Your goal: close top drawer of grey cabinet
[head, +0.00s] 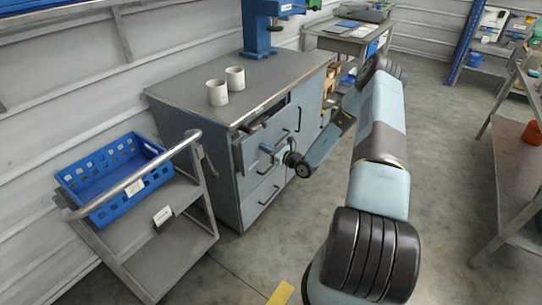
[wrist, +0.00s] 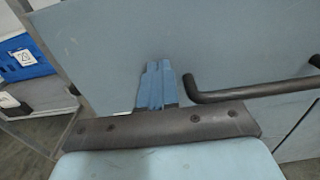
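The grey cabinet (head: 205,140) stands against the wall in the head view. Its top drawer (head: 251,146) is partly pulled out, with a dark gap and some items showing above its front. My gripper (head: 266,148) is in front of the drawer front, near its left part. In the wrist view, my gripper (wrist: 158,84) has its blue fingers together with nothing seen between them. The fingers point at the flat drawer front (wrist: 215,45), close to it; I cannot tell whether they touch. The dark bar handle (wrist: 255,92) is just right of the fingers, outside them.
A cart (head: 150,245) with a blue crate (head: 125,165) stands left of the cabinet. Two white cups (head: 218,93) and a blue press (head: 262,38) are on the cabinet top. A shelf (head: 515,165) is at the right. Floor in front of the cabinet is mostly clear.

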